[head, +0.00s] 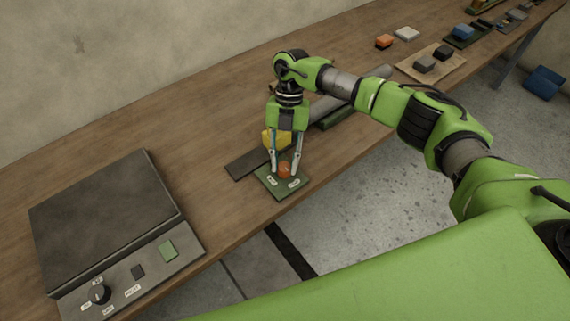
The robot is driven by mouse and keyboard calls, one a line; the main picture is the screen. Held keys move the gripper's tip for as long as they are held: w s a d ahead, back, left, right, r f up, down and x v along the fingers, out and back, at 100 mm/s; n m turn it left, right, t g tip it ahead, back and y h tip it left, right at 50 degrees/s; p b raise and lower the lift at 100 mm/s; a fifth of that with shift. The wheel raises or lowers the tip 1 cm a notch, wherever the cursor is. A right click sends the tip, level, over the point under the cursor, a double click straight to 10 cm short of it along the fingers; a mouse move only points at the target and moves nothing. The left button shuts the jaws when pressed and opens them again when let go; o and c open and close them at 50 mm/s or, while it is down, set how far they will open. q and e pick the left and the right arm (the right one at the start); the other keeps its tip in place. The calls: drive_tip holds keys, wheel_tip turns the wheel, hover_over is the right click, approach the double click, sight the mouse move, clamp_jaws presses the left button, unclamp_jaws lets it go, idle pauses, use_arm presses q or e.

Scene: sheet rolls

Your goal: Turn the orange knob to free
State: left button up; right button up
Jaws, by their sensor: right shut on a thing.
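The orange knob (284,169) sits on a small green plate (283,191) near the front edge of the bench. The plate bears two white labels, too small to read. My right gripper (285,172) points down over the plate, its two fingers on either side of the knob and shut on it. The fingers hide part of the knob, and I cannot tell which label it points to. My left gripper is not in view.
A dark hot-plate-like device (110,215) with a black knob and a green square stands at left on the wooden bench (210,140). A yellow object (270,139) is just behind my gripper. Blocks (425,63) lie on a board farther right.

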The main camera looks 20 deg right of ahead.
drive_tip(key=shift+n, duration=0.3)
drive_tip(key=o, duration=1.1)
drive_tip(key=shift+w+r, duration=0.1)
drive_tip(key=v, duration=1.1)
drive_tip(key=shift+w+r, duration=0.2)
drive_tip(key=shift+r, duration=0.15)
